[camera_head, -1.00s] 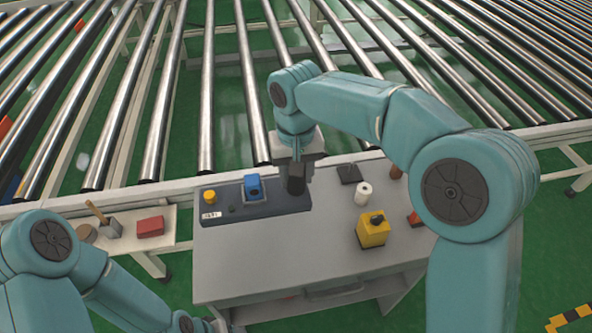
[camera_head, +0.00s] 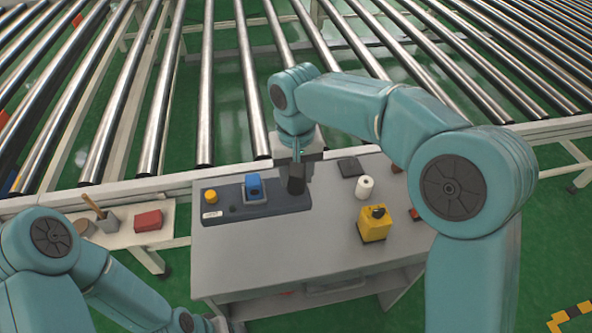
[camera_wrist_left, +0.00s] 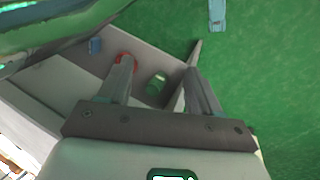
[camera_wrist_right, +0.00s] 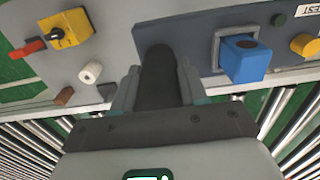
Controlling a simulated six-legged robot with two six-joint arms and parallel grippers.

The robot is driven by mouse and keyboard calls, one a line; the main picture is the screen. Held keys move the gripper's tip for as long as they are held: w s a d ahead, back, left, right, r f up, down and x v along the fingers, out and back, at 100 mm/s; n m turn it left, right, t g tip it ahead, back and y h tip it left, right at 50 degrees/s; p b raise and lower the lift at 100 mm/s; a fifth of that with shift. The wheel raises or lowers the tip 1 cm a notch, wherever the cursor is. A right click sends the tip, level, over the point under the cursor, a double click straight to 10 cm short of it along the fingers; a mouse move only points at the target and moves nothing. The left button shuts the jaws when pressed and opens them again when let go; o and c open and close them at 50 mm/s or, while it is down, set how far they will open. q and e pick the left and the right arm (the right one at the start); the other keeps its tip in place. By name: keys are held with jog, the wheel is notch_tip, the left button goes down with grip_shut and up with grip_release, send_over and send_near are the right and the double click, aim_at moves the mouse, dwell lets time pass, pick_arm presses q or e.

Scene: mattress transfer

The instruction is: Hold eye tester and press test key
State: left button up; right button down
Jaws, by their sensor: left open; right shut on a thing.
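A dark tester panel (camera_head: 235,206) lies on the grey cabinet top. It bears a blue block (camera_head: 254,188), a yellow button (camera_head: 210,196) and a white label (camera_head: 212,214); in the right wrist view the label (camera_wrist_right: 308,9) reads partly "EST". My right gripper (camera_head: 295,180) is shut on a black cylinder (camera_wrist_right: 157,72) at the panel's right end. The cylinder stands upright, and its lower end is hard to see. My left gripper (camera_wrist_left: 160,78) is open and empty, low at the left of the cabinet; the head view barely shows it.
A yellow box with a black knob (camera_head: 373,226), a white roll (camera_head: 364,187) and a flat black piece (camera_head: 349,167) are on the cabinet's right. A side shelf (camera_head: 127,228) holds a red block (camera_head: 148,220). A roller conveyor (camera_head: 205,90) runs behind.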

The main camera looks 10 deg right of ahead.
pick_arm(q)
notch_tip(320, 180, down, 11)
jog(key=b, duration=1)
jog(key=shift+b, duration=0.35)
pick_arm(e)
jog(key=shift+f, duration=7.7)
pick_arm(q)
jog(key=shift+r, duration=0.15)
jog(key=shift+c, duration=0.4)
grip_shut()
